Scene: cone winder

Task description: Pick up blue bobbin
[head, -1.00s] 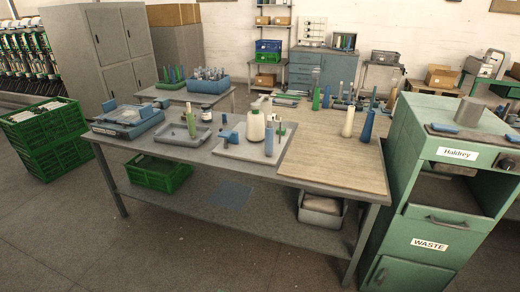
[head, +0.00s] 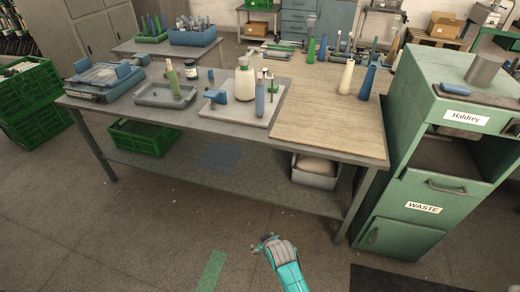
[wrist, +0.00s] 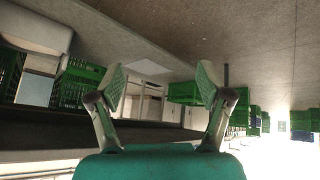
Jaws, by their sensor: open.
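A tall blue bobbin (head: 366,82) stands upright on the right part of the wooden worktop, next to a cream one (head: 346,76). A shorter blue bobbin-like cylinder (head: 260,98) stands on the pale board at the middle of the bench. I cannot tell which blue one the task names. My gripper (head: 264,242) is low in front of the bench, over the floor, well away from both. In the wrist view my gripper (wrist: 161,78) is open, with nothing between its fingers. No blue bobbin can be made out there.
The green WASTE cabinet (head: 421,190) stands at the right end of the bench. A cream bottle (head: 245,79) and a grey tray (head: 165,96) share the benchtop. A green crate (head: 142,137) and a grey bin (head: 315,171) sit beneath. The floor in front is clear.

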